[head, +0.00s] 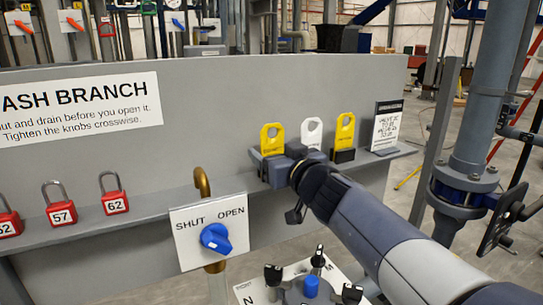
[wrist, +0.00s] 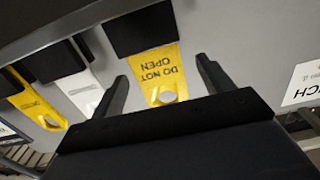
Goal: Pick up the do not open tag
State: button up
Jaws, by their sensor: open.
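The do not open tag (wrist: 160,72) is yellow with dark lettering and a hole. It shows upside down in the wrist view, with its other end in a black holder. In the head view it is the leftmost yellow tag (head: 271,134), its lower part hidden behind my gripper. My gripper (wrist: 163,72) is open, with one finger on each side of the tag and a visible gap to it on both sides. In the head view my gripper (head: 274,168) is at the shelf in front of the tag.
A white tag (head: 311,131) and another yellow tag (head: 345,128) stand to the right in black holders on the shelf (head: 165,204). A black-and-white sign (head: 387,125) stands beyond them. Red padlocks (head: 114,203) sit at left. A blue valve knob (head: 215,238) is below my gripper's left.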

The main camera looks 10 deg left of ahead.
jog(key=shift+x, duration=1.3)
jog(key=shift+d, duration=0.1)
jog(key=c, duration=1)
